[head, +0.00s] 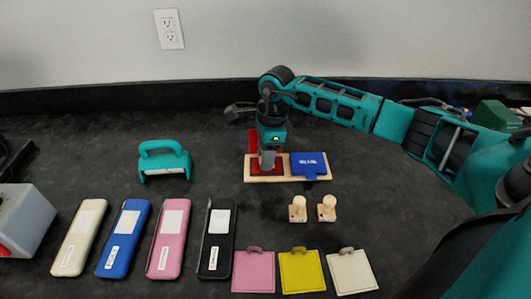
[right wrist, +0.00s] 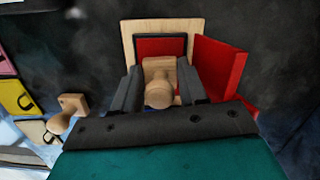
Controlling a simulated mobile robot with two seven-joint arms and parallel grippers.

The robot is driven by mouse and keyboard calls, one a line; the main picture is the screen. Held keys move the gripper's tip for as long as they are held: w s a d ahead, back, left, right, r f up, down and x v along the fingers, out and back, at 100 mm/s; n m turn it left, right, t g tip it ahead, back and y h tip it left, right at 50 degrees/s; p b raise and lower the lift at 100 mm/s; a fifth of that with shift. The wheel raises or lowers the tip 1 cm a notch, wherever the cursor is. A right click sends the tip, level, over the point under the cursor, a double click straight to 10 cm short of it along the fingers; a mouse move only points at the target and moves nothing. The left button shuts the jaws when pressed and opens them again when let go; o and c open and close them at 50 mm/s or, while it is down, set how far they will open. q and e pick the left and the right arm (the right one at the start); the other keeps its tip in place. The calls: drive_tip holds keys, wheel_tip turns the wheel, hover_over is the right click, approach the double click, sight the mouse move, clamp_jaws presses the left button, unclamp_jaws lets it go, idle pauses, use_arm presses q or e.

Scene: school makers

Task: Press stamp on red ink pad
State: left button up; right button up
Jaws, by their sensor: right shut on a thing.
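My right gripper (head: 268,158) points down over the red ink pad (head: 258,167). It is shut on a wooden stamp (right wrist: 159,92), whose round knob and square base show between the fingers in the right wrist view. The stamp's base overlaps the red pad (right wrist: 150,46); I cannot tell whether it touches the pad. The pad's red lid (right wrist: 222,68) stands open beside it. Pad and lid sit on a wooden tray (right wrist: 127,40), next to a closed blue ink pad (head: 310,164). In the head view the gripper mostly hides the held stamp. My left gripper is not in view.
Two more wooden stamps (head: 298,209) (head: 326,208) stand in front of the tray. Pink (head: 253,273), yellow (head: 301,272) and white (head: 351,272) tags lie nearer. Several long cases (head: 123,240) and a teal handled tool (head: 163,162) are to the left. The dark table is clear between them.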

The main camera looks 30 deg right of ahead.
drive_tip(key=shift+r, duration=0.1)
drive_tip(key=shift+r+p, duration=0.5)
drive_tip(key=shift+r, duration=0.1)
drive_tip(key=shift+r+p, duration=1.9)
drive_tip(key=shift+r, duration=0.95)
drive_tip(key=shift+s+f, duration=0.1)
drive_tip(key=shift+s, duration=0.05)
